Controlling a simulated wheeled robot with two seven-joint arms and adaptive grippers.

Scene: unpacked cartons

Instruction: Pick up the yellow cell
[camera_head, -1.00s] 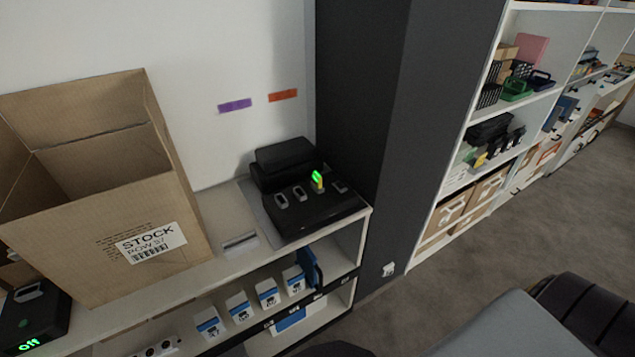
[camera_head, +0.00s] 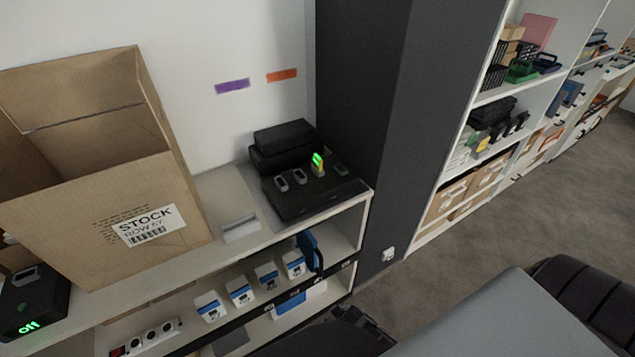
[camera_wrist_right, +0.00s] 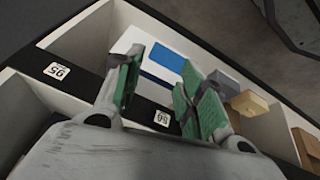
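The yellow cell (camera_head: 319,169) stands upright in a slot of the black charger (camera_head: 312,198) on the shelf top. A green glow shows at its upper part, and its lower end is hidden in the slot. Several grey slots or cells sit beside it. My right gripper (camera_wrist_right: 163,90) shows in the right wrist view with two green-padded fingers apart and nothing between them. It faces a lower shelf with numbered labels, a white and blue box (camera_wrist_right: 160,68) and small tan boxes; the yellow cell is not in that view. My left gripper is not in view.
An open cardboard carton (camera_head: 105,200) stands left of the charger. Black cases (camera_head: 285,146) lie behind it. A dark pillar (camera_head: 360,110) rises at its right. A second black device (camera_head: 32,308) reads "off" at far left. Blue-white boxes (camera_head: 240,291) line the lower shelf.

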